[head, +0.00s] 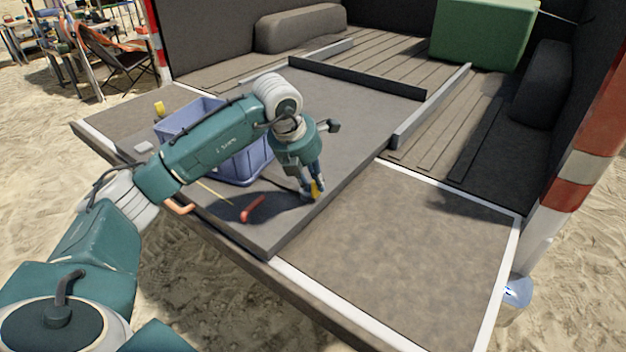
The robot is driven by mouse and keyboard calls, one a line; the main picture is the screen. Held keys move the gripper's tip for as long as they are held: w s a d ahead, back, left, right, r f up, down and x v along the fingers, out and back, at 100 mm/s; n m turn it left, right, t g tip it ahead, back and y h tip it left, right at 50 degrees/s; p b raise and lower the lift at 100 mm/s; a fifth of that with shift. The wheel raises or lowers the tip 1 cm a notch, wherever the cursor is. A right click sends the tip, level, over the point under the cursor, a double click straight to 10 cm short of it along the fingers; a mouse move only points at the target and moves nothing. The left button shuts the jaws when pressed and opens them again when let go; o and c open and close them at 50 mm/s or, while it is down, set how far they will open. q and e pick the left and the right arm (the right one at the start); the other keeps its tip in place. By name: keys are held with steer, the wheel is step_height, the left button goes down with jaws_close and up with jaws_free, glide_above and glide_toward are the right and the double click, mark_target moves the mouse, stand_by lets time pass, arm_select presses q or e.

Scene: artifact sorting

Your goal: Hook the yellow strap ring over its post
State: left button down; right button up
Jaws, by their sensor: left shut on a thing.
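My left gripper (313,193) points down near the front edge of the grey sliding tray, right of the blue crate. Its fingers are shut on a small yellow piece (316,187), which looks like the yellow strap ring; the fingers hide most of it. A dark strap-like line runs to the fingers from the left. Another small yellow thing (159,108) shows at the back left of the crate; I cannot tell whether it is the post. My right gripper is not in view.
The blue crate (245,168) stands on the grey tray (345,110), partly behind my left arm. A red object (252,209) lies near the tray's front edge. The brown tailgate surface (400,245) to the right is clear. A green box (484,32) stands at the back.

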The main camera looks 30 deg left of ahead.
arm_select(q)
steer(key=shift+f, duration=0.25)
stand_by(0.4)
steer(key=shift+f+b, duration=0.25)
steer(key=shift+b, duration=0.1)
steer(key=c, duration=1.6)
jaws_free()
steer(key=shift+o, duration=0.2)
steer(key=v, duration=1.2)
